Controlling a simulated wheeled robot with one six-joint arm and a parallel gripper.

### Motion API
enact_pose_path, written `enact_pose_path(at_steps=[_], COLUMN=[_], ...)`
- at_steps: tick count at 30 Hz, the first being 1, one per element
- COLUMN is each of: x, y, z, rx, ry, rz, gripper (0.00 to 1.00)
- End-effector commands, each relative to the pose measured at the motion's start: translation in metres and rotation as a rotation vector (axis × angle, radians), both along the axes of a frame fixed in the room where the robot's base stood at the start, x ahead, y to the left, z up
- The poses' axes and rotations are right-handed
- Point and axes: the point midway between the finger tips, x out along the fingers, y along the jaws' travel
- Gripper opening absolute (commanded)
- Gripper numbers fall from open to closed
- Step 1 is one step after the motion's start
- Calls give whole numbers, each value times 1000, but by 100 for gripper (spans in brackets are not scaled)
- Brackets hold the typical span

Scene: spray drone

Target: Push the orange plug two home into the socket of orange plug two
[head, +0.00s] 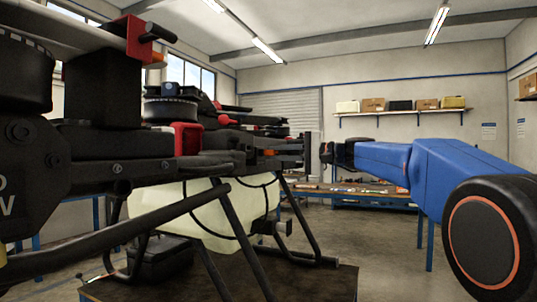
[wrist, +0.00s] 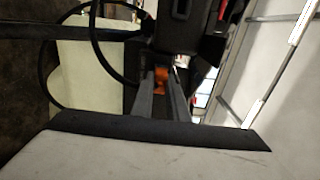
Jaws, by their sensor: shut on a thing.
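Orange plug two (wrist: 161,78) shows in the wrist view as a small orange piece between the two grey fingers of my gripper (wrist: 161,88). The fingers are shut on it. In the head view my gripper (head: 284,152) reaches in from the right to the side of the dark drone (head: 205,140). A small orange spot shows there at the fingertips, too small to read clearly. The plug points toward the dark drone housing (wrist: 178,42). The socket is hidden behind the plug and fingers, so I cannot tell how far in the plug sits.
A pale translucent tank (head: 185,215) with black hoses hangs under the drone, close to my gripper. Black landing legs (head: 300,228) stand below on a dark stand top (head: 325,280). A workbench (head: 370,197) with tools and a shelf (head: 400,112) with boxes are farther back.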

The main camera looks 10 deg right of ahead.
Motion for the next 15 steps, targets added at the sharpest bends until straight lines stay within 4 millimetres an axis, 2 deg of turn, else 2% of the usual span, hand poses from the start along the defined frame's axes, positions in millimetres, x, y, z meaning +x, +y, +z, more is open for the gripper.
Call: enact_pose_path(at_steps=[15], x=[-10], y=[-14], z=[0], rx=[0], ry=[0], rz=[0], gripper=[0])
